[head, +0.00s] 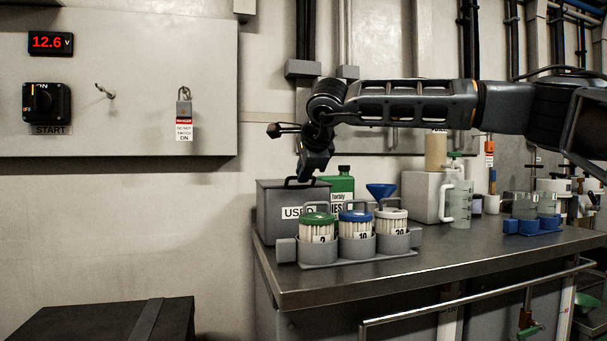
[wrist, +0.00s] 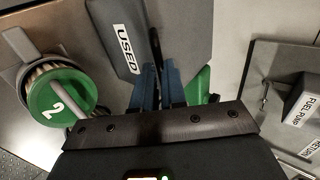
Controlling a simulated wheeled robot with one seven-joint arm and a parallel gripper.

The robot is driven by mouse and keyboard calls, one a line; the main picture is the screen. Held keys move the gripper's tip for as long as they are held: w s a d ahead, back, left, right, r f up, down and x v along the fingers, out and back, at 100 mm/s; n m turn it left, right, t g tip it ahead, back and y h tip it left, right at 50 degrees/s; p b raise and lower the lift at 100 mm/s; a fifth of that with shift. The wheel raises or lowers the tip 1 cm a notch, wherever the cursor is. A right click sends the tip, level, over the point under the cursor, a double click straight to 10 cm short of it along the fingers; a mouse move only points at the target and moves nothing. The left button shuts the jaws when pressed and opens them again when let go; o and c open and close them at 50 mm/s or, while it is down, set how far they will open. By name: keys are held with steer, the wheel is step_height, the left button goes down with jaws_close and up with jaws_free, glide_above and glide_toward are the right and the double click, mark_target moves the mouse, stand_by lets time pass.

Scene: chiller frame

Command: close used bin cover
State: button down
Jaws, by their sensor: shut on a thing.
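The grey used bin (head: 268,215), with a USED label on its front, stands at the left end of the steel bench. It also shows in the wrist view (wrist: 170,20). Its cover (head: 272,183) looks flat on top, with a dark handle (head: 291,182); I cannot tell whether it is fully seated. My gripper (head: 308,178) points down over the bin's top. In the wrist view the blue fingers (wrist: 160,85) reach to the bin's edge and are shut on the dark handle, which is mostly hidden between them.
A rack of lidded tubs, green (head: 319,218), blue (head: 356,216) and white (head: 391,214), stands close in front of the bin. A green bottle (head: 341,184) and a blue funnel (head: 381,190) are behind it. Jugs (head: 461,205) stand farther right. The wall is behind.

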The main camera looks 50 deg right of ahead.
steer(key=shift+s+a+f, duration=0.1)
steer(key=shift+s+f, duration=0.05)
steer(key=shift+f, duration=0.45)
steer(key=shift+s+f, duration=0.1)
steer(key=shift+f, duration=0.45)
steer(key=c, duration=1.2)
jaws_free()
steer(key=shift+r, duration=0.1)
steer(key=shift+r, duration=0.15)
